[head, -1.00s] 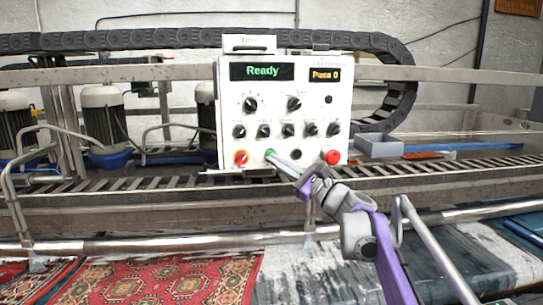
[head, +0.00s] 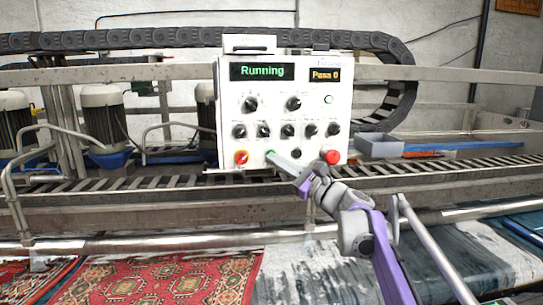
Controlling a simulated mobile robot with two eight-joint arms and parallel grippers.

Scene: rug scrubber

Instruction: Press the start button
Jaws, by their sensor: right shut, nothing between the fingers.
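The white control panel (head: 275,99) stands in the middle of the head view. Its left display (head: 262,72) reads "Running" in green and its right display (head: 325,75) reads "Pass 0". The green start button (head: 269,153) is on the bottom row, mostly covered by the gripper tip. My right gripper (head: 273,155) is shut and empty, its tip at the green button and apparently touching it. A round indicator (head: 328,99) at the panel's upper right is lit pale green. My left gripper is not in view.
Several black knobs sit above. A metal rail (head: 150,240) runs in front, with rugs (head: 165,280) below. A grey bin (head: 379,146) stands right of the panel.

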